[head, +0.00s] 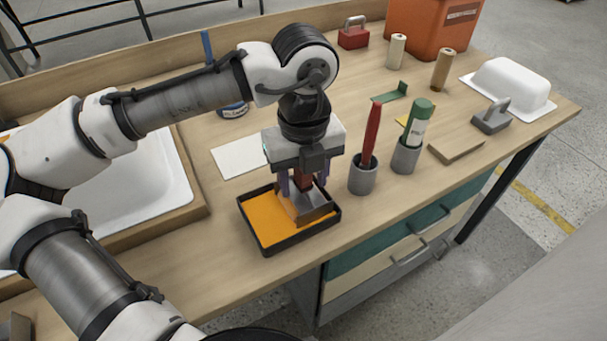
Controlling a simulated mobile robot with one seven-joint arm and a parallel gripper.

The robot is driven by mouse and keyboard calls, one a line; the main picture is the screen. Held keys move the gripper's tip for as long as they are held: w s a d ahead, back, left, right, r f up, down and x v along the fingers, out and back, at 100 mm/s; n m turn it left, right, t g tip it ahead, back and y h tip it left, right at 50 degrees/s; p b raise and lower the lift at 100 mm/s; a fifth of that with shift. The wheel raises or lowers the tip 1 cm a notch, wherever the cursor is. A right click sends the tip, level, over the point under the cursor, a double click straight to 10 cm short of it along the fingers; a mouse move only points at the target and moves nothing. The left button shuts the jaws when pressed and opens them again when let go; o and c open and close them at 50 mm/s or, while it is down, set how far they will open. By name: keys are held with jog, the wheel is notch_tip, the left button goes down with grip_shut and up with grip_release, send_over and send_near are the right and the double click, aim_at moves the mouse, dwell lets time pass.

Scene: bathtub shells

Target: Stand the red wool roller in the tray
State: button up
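The black-rimmed tray (330,224) with an orange floor sits near the front edge of the bench. My gripper (303,186) points down over its right part, one finger on each side of a dark red upright part (303,178). This looks like the red wool roller's handle, with grey and tan parts below it inside the tray. I cannot tell whether the fingers touch the handle or whether the lower end rests on the tray floor. A red tapered handle (372,130) also stands in a grey cup (363,178) to the right.
A green-and-white tube (418,122) stands in a second grey cup (405,158). A white sheet (238,158) lies behind the tray. A wooden block (456,148), a grey handled tool (491,118) and a white tub shell (510,85) are at right. An orange container (425,28) stands at the back.

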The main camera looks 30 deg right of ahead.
notch_tip(320, 180, up, 12)
jog(key=shift+p, duration=0.55)
jog(key=shift+r, duration=0.15)
jog(key=shift+a, duration=0.15)
